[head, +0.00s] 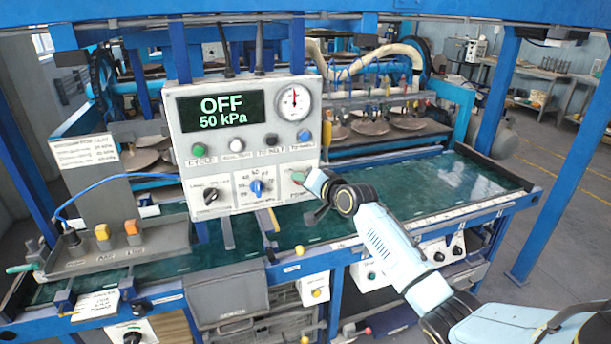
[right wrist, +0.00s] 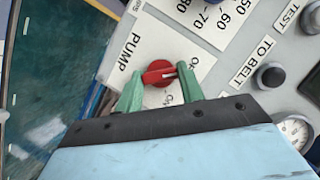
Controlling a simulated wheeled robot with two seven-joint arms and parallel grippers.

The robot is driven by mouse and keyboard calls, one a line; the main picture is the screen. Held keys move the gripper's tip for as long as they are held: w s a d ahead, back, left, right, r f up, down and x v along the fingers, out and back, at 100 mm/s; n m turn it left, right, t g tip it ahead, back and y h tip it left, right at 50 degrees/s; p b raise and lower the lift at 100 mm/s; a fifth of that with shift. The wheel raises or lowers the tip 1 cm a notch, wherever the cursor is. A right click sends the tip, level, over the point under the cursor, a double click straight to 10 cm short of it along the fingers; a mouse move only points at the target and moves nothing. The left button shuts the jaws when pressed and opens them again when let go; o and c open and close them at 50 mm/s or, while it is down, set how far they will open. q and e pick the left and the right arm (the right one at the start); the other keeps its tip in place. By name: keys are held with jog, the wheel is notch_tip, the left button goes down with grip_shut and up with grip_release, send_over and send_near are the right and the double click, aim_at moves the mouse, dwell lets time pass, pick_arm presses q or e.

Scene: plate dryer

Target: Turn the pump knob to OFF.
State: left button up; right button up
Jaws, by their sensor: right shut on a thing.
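The pump knob (right wrist: 159,74) is red with a pale pointer line. It sits on a white plate marked PUMP, and the line points right in the right wrist view, towards a partly legible label. A second label beside it is partly covered. My right gripper (right wrist: 159,90) is shut on the knob, with one green finger on each side. In the head view this gripper (head: 304,179) is at the lower right of the control panel (head: 220,165) and hides most of the knob. The panel display (head: 222,112) reads OFF and 50 kPa. My left gripper is out of view.
Several round buttons and a pressure gauge (head: 294,102) are above. A green bench top (head: 440,180) lies clear at the right.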

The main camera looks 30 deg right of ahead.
dwell(0.3)
jog(key=o, duration=1)
jog(key=shift+s, duration=0.15)
jog(key=v, duration=1.3)
jog(key=shift+a+r, duration=0.1)
jog(key=shift+r, duration=0.05)
